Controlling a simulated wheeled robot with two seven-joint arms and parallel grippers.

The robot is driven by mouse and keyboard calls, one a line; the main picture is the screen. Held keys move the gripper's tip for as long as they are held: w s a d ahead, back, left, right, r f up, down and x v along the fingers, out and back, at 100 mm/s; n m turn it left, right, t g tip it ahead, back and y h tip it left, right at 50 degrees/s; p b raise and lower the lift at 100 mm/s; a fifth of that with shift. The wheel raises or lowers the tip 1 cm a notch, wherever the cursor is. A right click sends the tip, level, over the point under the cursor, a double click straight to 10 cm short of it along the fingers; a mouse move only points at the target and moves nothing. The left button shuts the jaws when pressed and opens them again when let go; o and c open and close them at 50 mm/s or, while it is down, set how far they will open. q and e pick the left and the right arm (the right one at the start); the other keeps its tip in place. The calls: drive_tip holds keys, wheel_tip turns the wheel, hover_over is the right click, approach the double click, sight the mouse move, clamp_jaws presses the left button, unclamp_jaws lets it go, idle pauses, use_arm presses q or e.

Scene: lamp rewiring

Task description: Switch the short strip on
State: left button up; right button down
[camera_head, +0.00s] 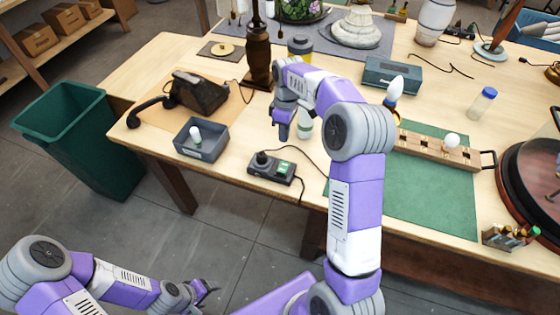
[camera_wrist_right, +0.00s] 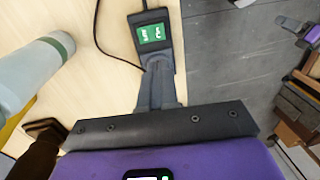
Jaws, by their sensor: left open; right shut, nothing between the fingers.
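The short strip (camera_head: 263,165), a dark grey block with a black plug in its left end, lies near the table's front edge. Its green switch (camera_head: 284,168) is on the right end. The switch also shows lit green with white markings in the right wrist view (camera_wrist_right: 151,33). My right gripper (camera_head: 283,134) is shut and empty, pointing down above and behind the strip in the head view. In the wrist view its fingertips overlap the strip's end, close to the switch; contact cannot be told. My left gripper (camera_head: 207,290) is open and empty, low in front of the table.
A grey tray (camera_head: 214,150) with a small bulb is left of the strip. A pale bottle (camera_head: 305,124) stands behind it, and a dark cord loops around nearby. A green mat (camera_head: 430,207) with a wooden lamp-holder board is at right. A green bin (camera_head: 70,120) stands left of the table.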

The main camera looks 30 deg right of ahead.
sight(281, 170)
drive_tip(key=f, duration=0.4)
drive_tip(key=a+f+b, duration=0.1)
drive_tip(key=f, duration=0.4)
drive_tip(key=s+f, duration=0.1)
drive_tip(key=f, duration=0.4)
drive_tip(key=shift+a+b, duration=0.15)
drive_tip(key=shift+b, duration=0.25)
drive_tip(key=shift+s+f, duration=0.1)
drive_tip(key=shift+a+f, duration=0.1)
drive_tip(key=shift+f, duration=0.2)
drive_tip(key=shift+s+r, duration=0.1)
